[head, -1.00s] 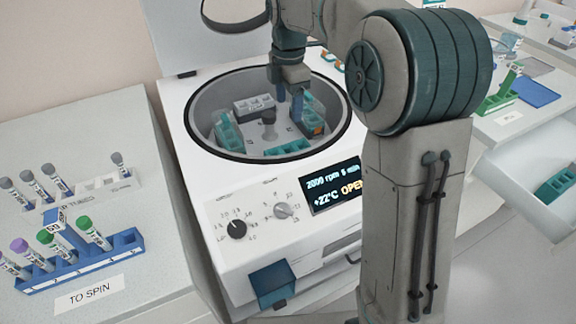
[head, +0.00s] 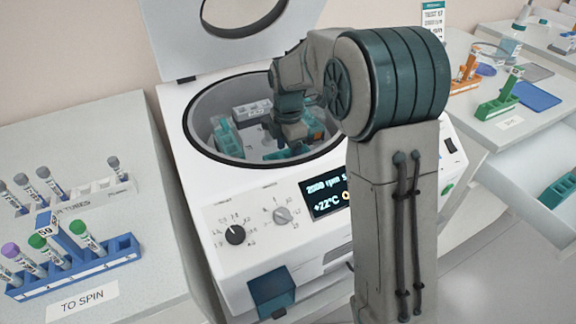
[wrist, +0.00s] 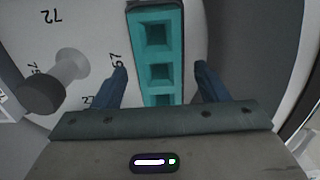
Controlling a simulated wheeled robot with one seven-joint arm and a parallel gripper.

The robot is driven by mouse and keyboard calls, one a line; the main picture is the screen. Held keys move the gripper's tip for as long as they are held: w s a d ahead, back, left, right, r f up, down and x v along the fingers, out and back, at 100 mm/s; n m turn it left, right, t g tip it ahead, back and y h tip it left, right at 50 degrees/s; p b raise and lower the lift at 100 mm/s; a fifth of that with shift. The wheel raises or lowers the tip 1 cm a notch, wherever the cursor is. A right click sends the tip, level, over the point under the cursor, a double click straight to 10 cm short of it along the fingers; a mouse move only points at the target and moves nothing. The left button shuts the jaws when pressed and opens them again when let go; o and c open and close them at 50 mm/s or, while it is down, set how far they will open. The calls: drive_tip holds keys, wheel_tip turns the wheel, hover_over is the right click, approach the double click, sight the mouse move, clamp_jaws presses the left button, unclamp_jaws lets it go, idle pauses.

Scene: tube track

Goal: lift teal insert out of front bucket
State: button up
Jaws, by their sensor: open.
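The teal insert (wrist: 160,50), a long block with square wells that look empty, lies between my fingers in the wrist view. In the head view a bit of the front teal insert (head: 273,155) shows at the front of the open centrifuge bowl. My gripper (wrist: 162,80) is open, one finger on each side of the insert, with gaps to it. In the head view my gripper (head: 291,146) is down inside the bowl over the front bucket and hides most of it. The bucket's walls are hard to make out.
The rotor's grey hub (wrist: 42,94) stands left of my fingers. A grey insert (head: 250,112) and other teal inserts (head: 225,135) sit in the bowl. The centrifuge lid (head: 235,35) is open behind. A blue tube rack (head: 75,270) stands at the left.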

drive_tip(key=shift+f, duration=0.3)
drive_tip(key=c, duration=1.1)
drive_tip(key=shift+o, duration=0.2)
drive_tip(key=shift+r, duration=0.1)
wheel_tip(320, 180, up, 10)
drive_tip(key=p, duration=0.1)
wheel_tip(320, 180, up, 6)
drive_tip(key=p, duration=0.6)
